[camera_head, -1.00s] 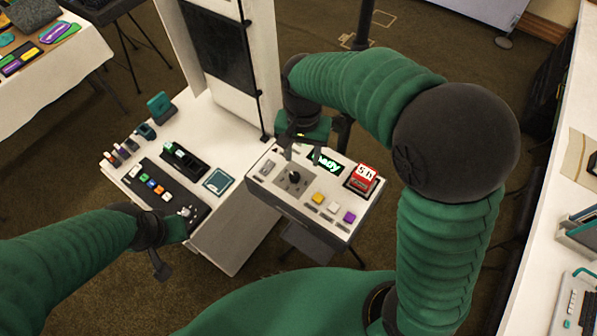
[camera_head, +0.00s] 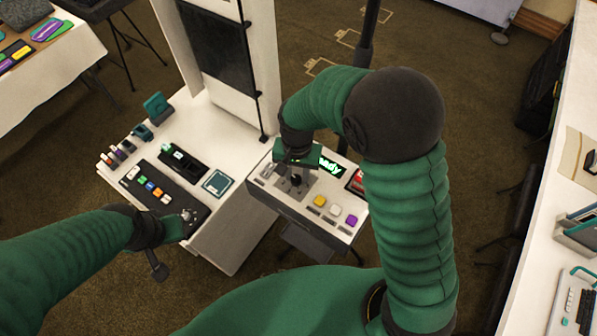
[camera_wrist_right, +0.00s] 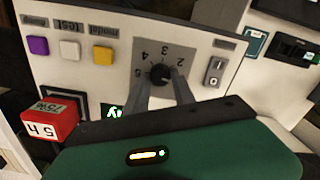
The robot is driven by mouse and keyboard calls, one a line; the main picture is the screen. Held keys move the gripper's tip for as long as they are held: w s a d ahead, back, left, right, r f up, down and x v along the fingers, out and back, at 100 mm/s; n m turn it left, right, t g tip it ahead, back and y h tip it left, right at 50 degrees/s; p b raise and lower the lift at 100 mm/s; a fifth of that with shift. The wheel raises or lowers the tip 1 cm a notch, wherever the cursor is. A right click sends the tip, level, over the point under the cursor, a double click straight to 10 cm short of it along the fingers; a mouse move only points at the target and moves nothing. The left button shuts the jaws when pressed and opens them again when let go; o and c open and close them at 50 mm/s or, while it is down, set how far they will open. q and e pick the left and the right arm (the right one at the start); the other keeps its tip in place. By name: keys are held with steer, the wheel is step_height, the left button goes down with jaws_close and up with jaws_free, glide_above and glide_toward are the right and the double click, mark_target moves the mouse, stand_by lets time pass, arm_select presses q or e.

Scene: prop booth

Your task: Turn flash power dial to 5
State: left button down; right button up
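The dial (camera_wrist_right: 161,74) is a black round knob on a grey square plate with numbers 2, 3, 4 and 5 around it. It sits on a white-topped control box (camera_head: 262,178); in the head view, the knob (camera_head: 296,180) shows under my right gripper. My right gripper (camera_wrist_right: 162,80) reaches over the box with one finger on each side of the knob. The fingers are apart; contact with the knob is unclear. The dial's pointer cannot be made out. My left gripper (camera_head: 172,245) hangs near the dark button panel (camera_head: 150,182), away from the dial; its fingers are unclear.
Yellow (camera_wrist_right: 103,55), white (camera_wrist_right: 69,50) and purple (camera_wrist_right: 38,45) buttons line the box. A lit green display (camera_head: 330,164) reads "ready". A red block marked "5 h" (camera_wrist_right: 50,125) stands beside it. A grey switch (camera_wrist_right: 214,72) lies on the dial's other side.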

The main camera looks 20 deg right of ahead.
steer(key=shift+s+a+r, duration=0.1)
steer(key=shift+a, duration=0.35)
jaws_close()
steer(key=shift+o, duration=1.5)
jaws_free()
steer(key=shift+d, duration=0.1)
steer(key=o, duration=0.5)
steer(key=shift+s+d, duration=0.1)
steer(key=shift+d, duration=0.15)
steer(key=shift+c, duration=0.2)
arm_select(q)
steer(key=shift+s+a, duration=0.2)
steer(key=shift+a, duration=0.1)
arm_select(e)
steer(key=shift+a, duration=0.15)
